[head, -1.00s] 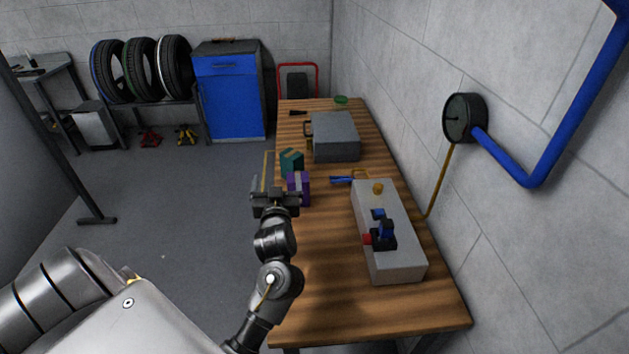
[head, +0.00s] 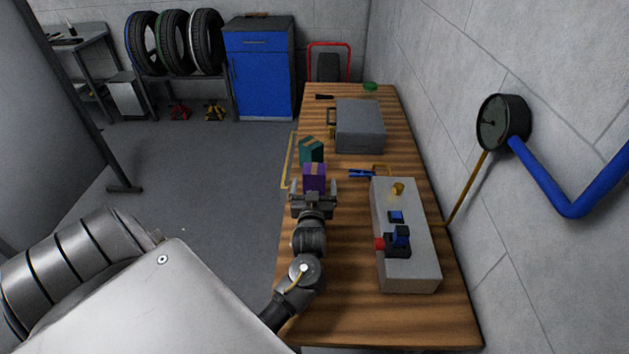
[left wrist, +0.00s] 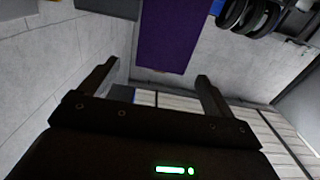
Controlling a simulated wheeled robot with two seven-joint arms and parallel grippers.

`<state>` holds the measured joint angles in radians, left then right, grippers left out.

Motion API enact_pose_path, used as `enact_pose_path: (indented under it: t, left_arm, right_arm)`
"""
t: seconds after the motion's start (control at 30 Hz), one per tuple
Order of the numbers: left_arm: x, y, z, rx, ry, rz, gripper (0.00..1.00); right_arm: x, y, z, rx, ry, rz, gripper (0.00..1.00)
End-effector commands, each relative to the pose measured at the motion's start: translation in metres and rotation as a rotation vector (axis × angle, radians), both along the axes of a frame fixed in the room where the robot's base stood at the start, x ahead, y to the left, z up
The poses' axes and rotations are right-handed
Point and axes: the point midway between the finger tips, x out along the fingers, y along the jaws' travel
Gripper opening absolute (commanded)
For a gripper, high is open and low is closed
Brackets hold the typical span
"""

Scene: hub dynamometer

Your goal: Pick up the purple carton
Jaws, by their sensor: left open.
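The purple carton (head: 314,174) stands upright near the left edge of the wooden table. It has a paler strip across its top. My left gripper (head: 314,187) is open, on the near side of the carton and in line with it. Its fingers show to the left and right of the carton's lower part. In the left wrist view the purple carton (left wrist: 180,38) appears beyond the open left gripper (left wrist: 155,72), mostly between the fingertip lines, with gaps at both sides. Whether the fingers overlap its sides is unclear. My right gripper is not visible.
A teal carton (head: 311,152) stands just behind the purple one. A grey case (head: 359,128) lies farther back. A blue-handled tool (head: 362,174) and a grey box with fittings (head: 408,260) are to the right. The wooden table (head: 345,310) is clear at the front.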

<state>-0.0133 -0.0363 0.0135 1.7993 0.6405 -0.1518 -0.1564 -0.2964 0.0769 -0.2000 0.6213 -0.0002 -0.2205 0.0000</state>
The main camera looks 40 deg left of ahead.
Motion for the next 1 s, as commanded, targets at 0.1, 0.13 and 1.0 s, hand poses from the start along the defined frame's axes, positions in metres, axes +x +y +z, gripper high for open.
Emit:
enact_pose_path:
  t: [0.1,0.13,1.0]
  left_arm:
    - [0.007,0.006,0.002,0.001,0.0,0.001,0.89]
    - [0.007,0.007,0.001,0.001,0.0,0.001,0.89]
    - [0.053,0.043,0.001,0.0,0.0,0.004,0.86]
  right_arm:
    - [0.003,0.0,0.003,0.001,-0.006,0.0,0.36]
    - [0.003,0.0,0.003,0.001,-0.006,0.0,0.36]
    - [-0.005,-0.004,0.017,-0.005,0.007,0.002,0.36]
